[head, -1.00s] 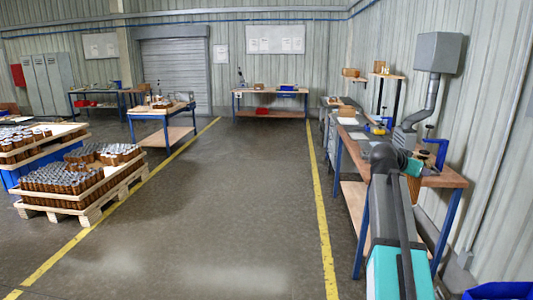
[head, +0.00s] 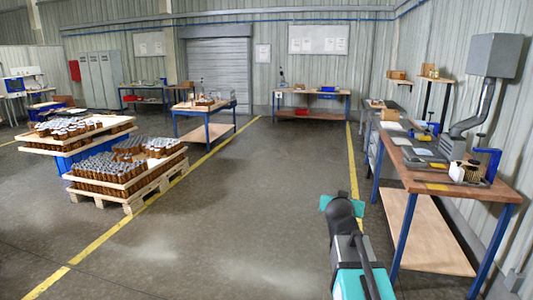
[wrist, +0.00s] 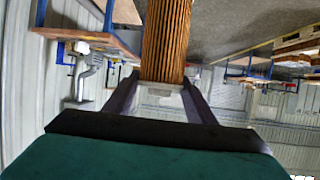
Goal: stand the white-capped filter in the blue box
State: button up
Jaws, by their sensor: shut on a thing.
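A brown pleated filter (wrist: 165,40) is between the fingers of my gripper (wrist: 160,80) in the wrist view, which is shut on it. A thin pale rim shows at the filter's near end; its far end is cut off by the picture's top edge, so I cannot tell the cap colour. In the head view my arm reaches over the open floor left of the right-hand workbench, and the teal wrist part (head: 326,203) shows. The fingers and filter are hidden there.
The right-hand workbench (head: 450,189) carries a white cylinder (head: 456,171), brown parts and a blue clamp-like tool (head: 488,161). A wooden pallet (head: 127,200) with many brown filters stands at left. The aisle floor (head: 240,210) between them is clear.

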jog(key=s+a+r+n+t+y, duration=0.1)
jog(key=a+n+y, duration=0.3)
jog(key=a, duration=0.5)
jog(key=shift+s+a+y, duration=0.3)
jog(key=shift+s, duration=0.2)
